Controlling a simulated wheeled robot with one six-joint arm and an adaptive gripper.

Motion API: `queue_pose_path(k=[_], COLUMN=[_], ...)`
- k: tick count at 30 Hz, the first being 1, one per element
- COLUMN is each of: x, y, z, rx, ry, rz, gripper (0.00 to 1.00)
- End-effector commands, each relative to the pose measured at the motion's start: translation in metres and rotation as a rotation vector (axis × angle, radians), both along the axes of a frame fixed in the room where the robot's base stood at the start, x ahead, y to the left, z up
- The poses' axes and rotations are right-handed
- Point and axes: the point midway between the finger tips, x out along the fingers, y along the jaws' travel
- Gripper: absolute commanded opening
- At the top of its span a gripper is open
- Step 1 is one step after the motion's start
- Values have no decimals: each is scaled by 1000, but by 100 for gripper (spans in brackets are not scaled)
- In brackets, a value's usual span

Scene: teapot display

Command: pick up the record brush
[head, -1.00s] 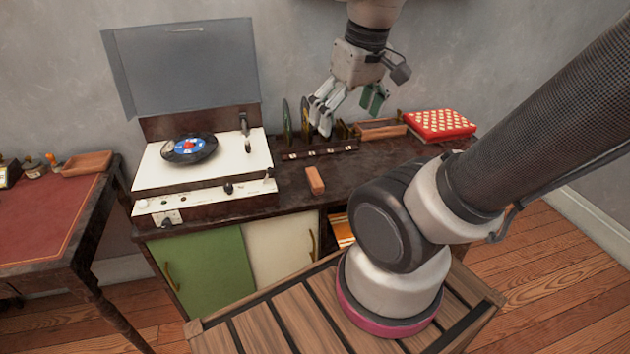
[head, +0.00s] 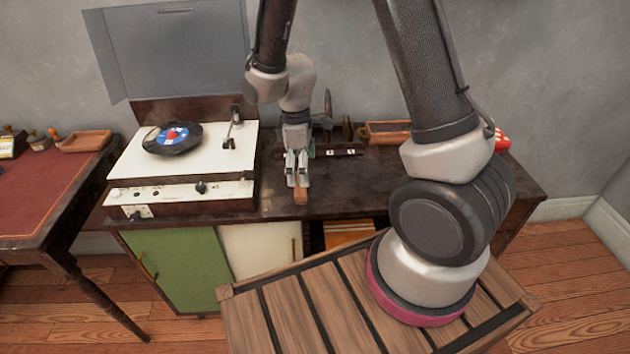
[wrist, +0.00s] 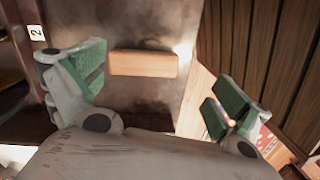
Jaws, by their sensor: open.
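The record brush, a small block with a reddish-brown wooden body (head: 300,197), lies on the dark cabinet top near its front edge. In the wrist view the brush (wrist: 143,63) lies crosswise, ahead of and between my fingers. My gripper (head: 297,180) points down just above the brush, and its fingers cover part of it in the head view. In the wrist view my gripper (wrist: 160,90) is open, with green pads spread wide and nothing between them. The brush looks apart from both pads.
A record player (head: 190,170) with its lid raised stands to the left. Behind my gripper is a dark rack (head: 335,153) with number labels. The cabinet top (head: 370,187) right of the brush is clear.

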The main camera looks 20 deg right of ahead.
Motion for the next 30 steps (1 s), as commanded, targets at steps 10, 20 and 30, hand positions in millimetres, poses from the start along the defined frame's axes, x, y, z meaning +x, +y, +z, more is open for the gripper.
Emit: queue_pose_path(k=[10,20,30], x=[22,20,21], y=[9,11,12], z=[-2,-44,-76], rx=[42,41,43], ry=[-82,-79,-83], rz=[192,196,194], gripper=[100,100,100])
